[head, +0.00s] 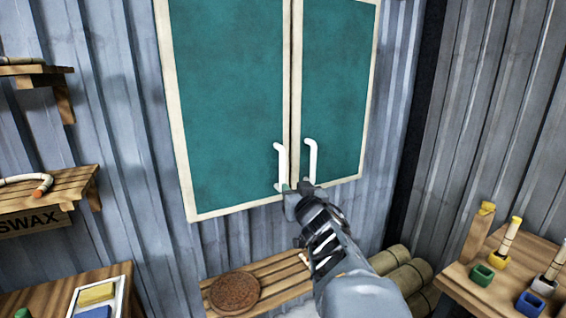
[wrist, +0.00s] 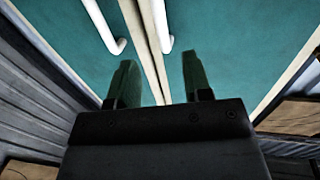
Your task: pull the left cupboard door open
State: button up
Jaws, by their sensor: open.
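The cupboard has two teal doors in cream frames, and both look shut. The left cupboard door (head: 228,95) has a white bar handle (head: 281,160) near its right edge. The right door (head: 340,85) has a matching white handle (head: 312,157) just across the seam. My gripper (head: 297,187) is at the lower ends of the handles, open. In the wrist view the left handle (wrist: 102,27) lies above and left of my open, empty fingers (wrist: 158,80). The fingers straddle the seam, and neither handle is between them. Contact with the doors cannot be told.
A slatted bench (head: 275,278) with a round brown disc (head: 235,292) stands below the cupboard, beside rolled bundles (head: 412,275). Wall shelves (head: 50,188) and a tray (head: 98,298) are at left.

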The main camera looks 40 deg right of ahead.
aim_at(284, 169)
jog(key=x, duration=0.4)
jog(key=p+x, duration=0.1)
jog(key=x, duration=0.8)
jog(key=shift+w+d+r, duration=0.15)
jog(key=shift+w+r, duration=0.2)
jog(key=shift+r, duration=0.05)
grip_shut()
jog(key=shift+d, duration=0.1)
